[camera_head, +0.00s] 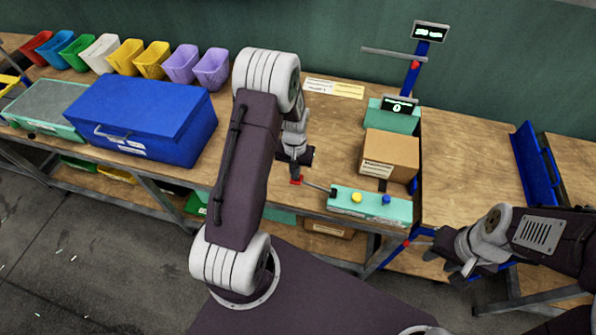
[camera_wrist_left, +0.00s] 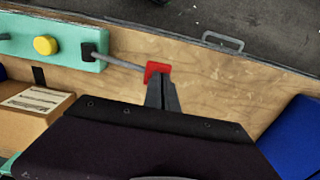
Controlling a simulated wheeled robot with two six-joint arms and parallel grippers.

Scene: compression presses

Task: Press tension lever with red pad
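In the left wrist view, the red pad (camera_wrist_left: 157,69) shows at the end of the lever (camera_wrist_left: 120,61). My left gripper (camera_wrist_left: 162,92) is shut, its fingertips overlapping the pad's lower edge in the picture; whether they touch it, I cannot tell. My right gripper (camera_head: 452,268) hangs right of the table's front edge, its opening unclear.
A cardboard box (camera_head: 390,154) stands behind the press unit, with a display (camera_head: 399,104) and a blue post (camera_head: 413,72) beyond. A blue toolbox (camera_head: 145,118) is at left, and several coloured bins line the back. Another red-tipped rod (camera_head: 407,243) sticks out near my right gripper.

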